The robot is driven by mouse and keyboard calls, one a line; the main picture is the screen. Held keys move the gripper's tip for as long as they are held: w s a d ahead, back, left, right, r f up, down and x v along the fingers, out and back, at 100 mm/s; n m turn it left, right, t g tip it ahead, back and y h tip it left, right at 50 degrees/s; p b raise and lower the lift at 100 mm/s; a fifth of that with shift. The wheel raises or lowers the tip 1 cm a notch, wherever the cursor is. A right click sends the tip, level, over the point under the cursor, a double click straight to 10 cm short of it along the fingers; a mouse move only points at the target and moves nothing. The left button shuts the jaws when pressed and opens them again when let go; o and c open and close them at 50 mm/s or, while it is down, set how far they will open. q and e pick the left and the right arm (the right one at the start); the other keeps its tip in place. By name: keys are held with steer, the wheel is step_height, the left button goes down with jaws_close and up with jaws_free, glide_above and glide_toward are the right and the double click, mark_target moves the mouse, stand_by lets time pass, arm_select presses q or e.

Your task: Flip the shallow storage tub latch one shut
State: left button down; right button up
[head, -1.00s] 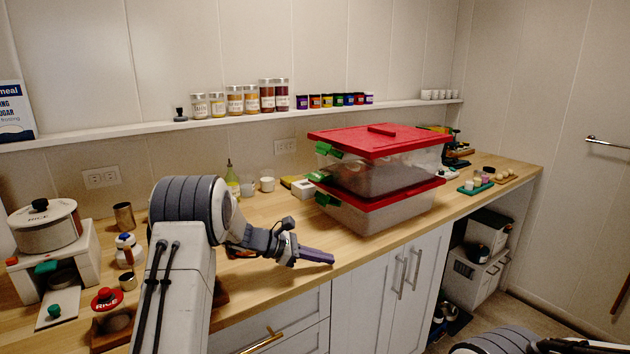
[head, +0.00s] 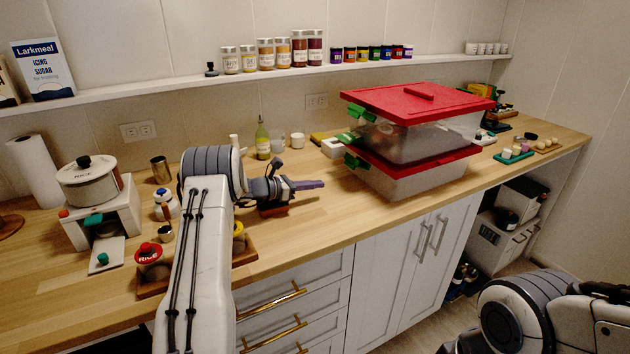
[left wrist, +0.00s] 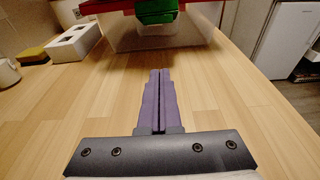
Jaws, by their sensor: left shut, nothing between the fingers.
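Two clear storage tubs with red lids stand stacked on the counter, the upper tub (head: 440,141) on the lower tub (head: 415,181). Green latches show on their left end: an upper one (head: 358,114), one sticking out at mid height (head: 348,138) and a lower one (head: 356,161). I cannot tell which is latch one. My left gripper (head: 322,184) is shut and empty, left of the stack and apart from it, pointing toward it. In the left wrist view its purple fingers (left wrist: 160,73) are together below a green latch (left wrist: 156,14). My right gripper is out of view.
A white holder (head: 333,147), a white cup (head: 297,141) and an oil bottle (head: 263,141) stand behind my left gripper. A white pot (head: 90,184) stands at the left. Counter before the gripper is clear.

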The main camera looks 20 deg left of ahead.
mark_target(357, 163)
arm_select(q)
steer(key=x, duration=0.2)
steer(key=p+x, duration=0.1)
steer(key=x, duration=0.4)
steer(key=shift+w+d+r, duration=0.15)
steer(key=shift+d+r, duration=0.05)
steer(key=shift+r, duration=0.1)
steer(key=r+p, duration=0.1)
steer(key=r, duration=0.1)
steer(key=shift+w+d+r, duration=0.25)
steer(key=shift+w+d+r+p, duration=0.1)
steer(key=shift+w+r+p, duration=0.15)
steer(key=shift+r+p, duration=0.1)
